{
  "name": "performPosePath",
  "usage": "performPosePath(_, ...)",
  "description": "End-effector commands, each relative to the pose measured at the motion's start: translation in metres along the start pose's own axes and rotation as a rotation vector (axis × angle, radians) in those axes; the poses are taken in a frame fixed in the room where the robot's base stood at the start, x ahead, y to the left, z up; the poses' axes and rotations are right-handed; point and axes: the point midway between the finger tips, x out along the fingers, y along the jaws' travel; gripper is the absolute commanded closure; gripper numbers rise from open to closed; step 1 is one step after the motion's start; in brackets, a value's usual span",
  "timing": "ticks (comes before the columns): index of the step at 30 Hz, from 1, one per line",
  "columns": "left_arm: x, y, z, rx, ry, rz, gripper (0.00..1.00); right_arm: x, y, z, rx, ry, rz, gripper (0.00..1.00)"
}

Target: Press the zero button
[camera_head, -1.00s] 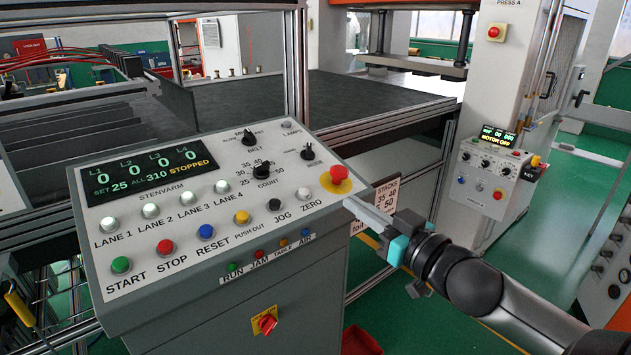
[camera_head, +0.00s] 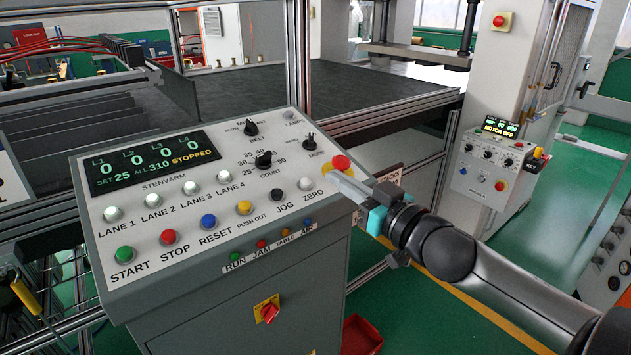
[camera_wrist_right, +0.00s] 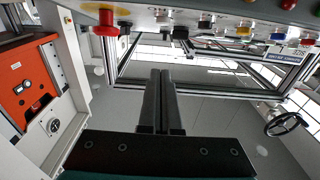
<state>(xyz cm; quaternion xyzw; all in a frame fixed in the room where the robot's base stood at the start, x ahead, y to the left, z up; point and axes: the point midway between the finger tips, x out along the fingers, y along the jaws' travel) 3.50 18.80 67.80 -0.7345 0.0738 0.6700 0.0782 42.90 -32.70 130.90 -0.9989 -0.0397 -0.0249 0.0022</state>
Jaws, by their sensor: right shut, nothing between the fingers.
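The zero button is a small pale grey-white button (camera_head: 305,184) at the right end of the lower button row on the sloped control panel (camera_head: 130,268). The label ZERO is printed just below it. My right gripper (camera_head: 331,177) is shut and empty. Its fingertips are at the panel's right edge, just right of the zero button and below the red mushroom button (camera_head: 341,162). I cannot tell how high they are above the panel. In the right wrist view the closed fingers (camera_wrist_right: 161,75) point towards the panel underside of the picture's top edge. My left gripper is not in view.
A black JOG button (camera_head: 277,195) sits left of the zero button, and a yellow push-out button (camera_head: 244,207) beyond it. The MODE knob (camera_head: 310,141) is above. A metal frame post (camera_head: 297,55) stands behind the panel.

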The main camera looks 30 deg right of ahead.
Motion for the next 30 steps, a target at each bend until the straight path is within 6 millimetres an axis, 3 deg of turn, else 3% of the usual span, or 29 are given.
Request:
performPosePath(19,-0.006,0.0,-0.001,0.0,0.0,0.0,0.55,0.063,0.001,-0.002,-0.003,0.002,0.002,1.0)
performPosePath(24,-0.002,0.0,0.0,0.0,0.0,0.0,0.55,0.068,0.001,0.027,0.001,-0.002,0.003,1.0)
performPosePath(30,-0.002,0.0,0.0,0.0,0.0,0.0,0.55,0.07,0.0,0.038,-0.002,-0.001,0.001,1.0)
